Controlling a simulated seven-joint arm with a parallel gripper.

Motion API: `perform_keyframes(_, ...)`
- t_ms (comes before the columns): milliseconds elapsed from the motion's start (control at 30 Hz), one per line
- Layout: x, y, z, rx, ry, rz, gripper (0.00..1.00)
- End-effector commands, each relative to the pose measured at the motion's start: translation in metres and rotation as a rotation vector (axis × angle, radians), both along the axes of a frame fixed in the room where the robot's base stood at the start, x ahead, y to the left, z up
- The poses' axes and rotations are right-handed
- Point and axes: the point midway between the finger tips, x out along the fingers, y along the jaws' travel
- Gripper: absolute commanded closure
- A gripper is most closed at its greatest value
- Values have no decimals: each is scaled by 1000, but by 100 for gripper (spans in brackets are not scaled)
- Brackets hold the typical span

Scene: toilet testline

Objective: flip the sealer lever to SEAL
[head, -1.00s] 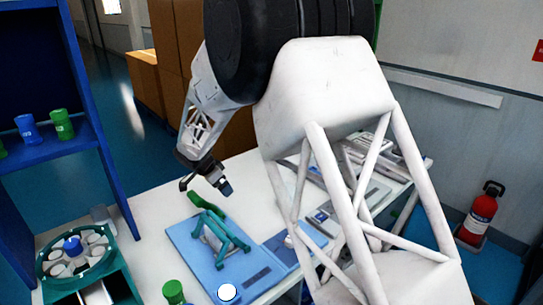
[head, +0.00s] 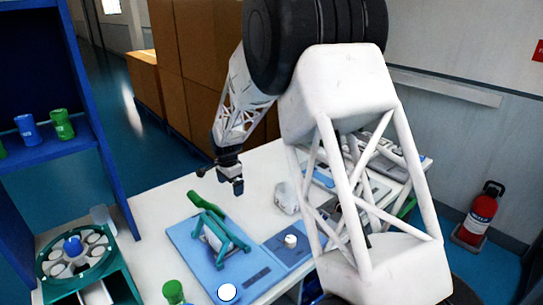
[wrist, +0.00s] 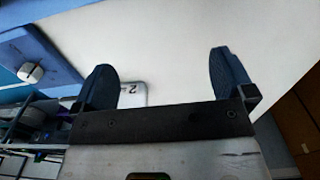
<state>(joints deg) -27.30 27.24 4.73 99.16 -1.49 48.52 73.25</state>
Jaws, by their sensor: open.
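The sealer appears to be the teal frame (head: 220,240) on a blue base plate (head: 185,237) on the white table. Its green lever handle (head: 206,203) points up and to the left, toward the table's back edge. I cannot read a SEAL mark. My gripper (head: 230,177) hangs above the table, to the right of the handle and apart from it. In the wrist view, my gripper (wrist: 165,80) has its two dark fingers wide apart with nothing between them. The sealer does not clearly show in the wrist view.
A white knob (head: 290,241) sits on a blue panel right of the sealer. A pale lumpy object (head: 286,197) lies behind it. White table (head: 165,205) is clear left of the handle.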

Motion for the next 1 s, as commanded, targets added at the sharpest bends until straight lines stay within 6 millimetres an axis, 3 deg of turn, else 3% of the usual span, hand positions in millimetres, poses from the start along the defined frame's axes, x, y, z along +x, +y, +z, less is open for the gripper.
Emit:
perform_keyframes(67,3,-3,-1,17,17,-3,0)
perform_keyframes(267,2,-2,22,16,13,0,0)
perform_keyframes(700,1,-2,80,15,13,0,0)
perform_keyframes(1000,-14,-35,104,19,2,40,0)
